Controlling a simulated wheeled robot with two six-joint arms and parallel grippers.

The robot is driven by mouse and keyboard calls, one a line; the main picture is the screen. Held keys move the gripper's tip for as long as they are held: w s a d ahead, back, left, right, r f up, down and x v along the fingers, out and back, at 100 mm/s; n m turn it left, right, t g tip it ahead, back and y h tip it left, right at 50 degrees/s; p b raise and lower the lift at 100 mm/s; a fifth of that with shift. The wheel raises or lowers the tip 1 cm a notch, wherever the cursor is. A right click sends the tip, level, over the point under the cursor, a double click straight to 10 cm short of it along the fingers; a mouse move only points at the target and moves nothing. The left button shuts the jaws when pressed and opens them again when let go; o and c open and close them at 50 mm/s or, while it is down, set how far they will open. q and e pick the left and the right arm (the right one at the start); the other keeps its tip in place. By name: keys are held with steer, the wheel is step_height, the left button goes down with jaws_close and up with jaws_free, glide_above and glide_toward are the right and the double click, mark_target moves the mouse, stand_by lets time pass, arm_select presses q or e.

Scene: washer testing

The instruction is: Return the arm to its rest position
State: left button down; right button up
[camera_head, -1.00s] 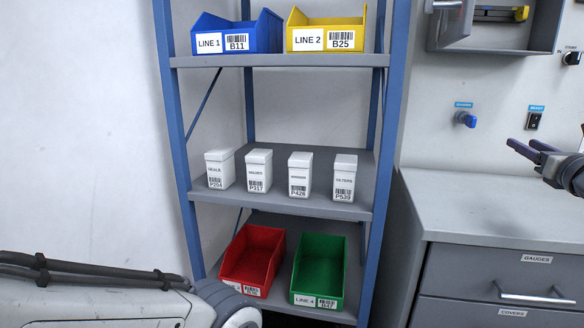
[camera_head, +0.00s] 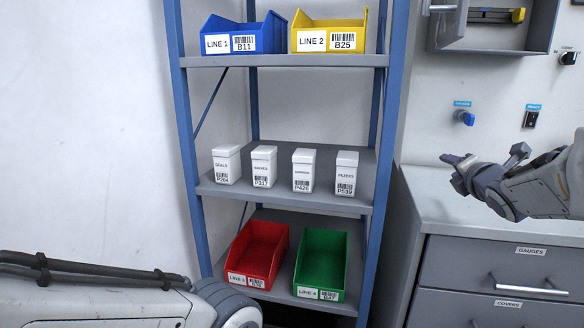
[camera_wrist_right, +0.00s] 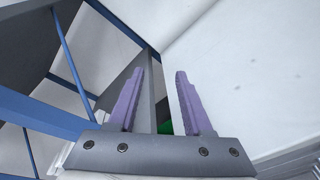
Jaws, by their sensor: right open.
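My right gripper (camera_head: 452,166) comes in from the right in the head view, above the counter and right of the shelf. In the right wrist view the right gripper (camera_wrist_right: 156,100) shows two purple fingers spread apart with nothing between them. Part of my left arm (camera_head: 100,300) lies across the lower left of the head view; its gripper is not visible.
A blue-framed shelf (camera_head: 285,62) holds a blue bin (camera_head: 243,35), a yellow bin (camera_head: 328,30), several white boxes (camera_head: 303,170), a red bin (camera_head: 258,255) and a green bin (camera_head: 321,265). A counter (camera_head: 440,215) with drawers (camera_head: 500,262) stands right; an open wall cabinet (camera_head: 495,25) hangs above.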

steer(key=s+a+f+m+g+y, duration=0.2)
steer(key=s+a+f+m+g, duration=0.35)
steer(key=a, duration=0.55)
steer(key=s+a+f+m+g+y, duration=0.1)
steer(key=s+a+f+m+g, duration=0.1)
steer(key=s+a+f+m, duration=0.6)
steer(key=s+a+f+m+g, duration=0.1)
steer(key=s+a+f+g, duration=0.25)
steer(key=s, duration=0.45)
steer(key=s+a+f+m+g, duration=0.1)
steer(key=s+a+f+g, duration=0.15)
steer(key=s+a, duration=0.35)
steer(key=s+a+f+m+g, duration=0.1)
steer(key=s+a+f+g, duration=0.15)
steer(key=s, duration=0.65)
step_height(320, 180, up, 29)
steer(key=s+p, duration=0.1)
steer(key=p, duration=2.9)
steer(key=shift+a+y, duration=0.35)
steer(key=shift+y, duration=0.05)
